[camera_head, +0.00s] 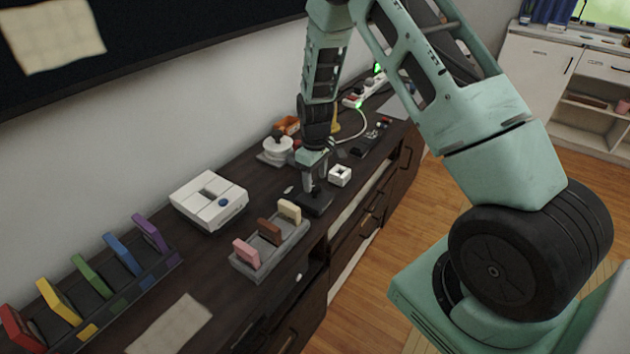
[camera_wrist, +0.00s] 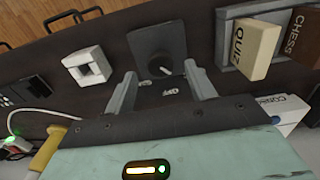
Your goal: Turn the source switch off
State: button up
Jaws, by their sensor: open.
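The likely source switch is a small black box with a dark round knob, seen in the wrist view (camera_wrist: 157,45) and on the dark cabinet top in the head view (camera_head: 318,207). A small white mark shows at the knob's lower right, and upside-down OFF lettering is printed below it in the wrist view. My gripper (camera_wrist: 160,73) is open and empty, its two fingers spread to the left and right of the knob's near side. In the head view my gripper (camera_head: 311,185) points down just over the box. Whether a finger touches the knob cannot be told.
A white square frame-like block (camera_head: 340,176) stands close beside the box. A grey rack (camera_head: 262,262) holds cartridges, including QUIZ (camera_wrist: 250,45) and CHESS. A white console (camera_head: 208,201), a white round-topped device (camera_head: 277,150) and a lit power strip (camera_head: 362,92) are nearby.

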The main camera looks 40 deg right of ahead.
jog(key=shift+f, duration=1.2)
jog(key=c, duration=1)
jog(key=shift+o, duration=0.2)
jog(key=shift+m, duration=0.3)
jog(key=m, duration=0.4)
jog(key=shift+r+m, duration=0.1)
jog(key=shift+m, duration=1.9)
jog(key=shift+w, duration=0.1)
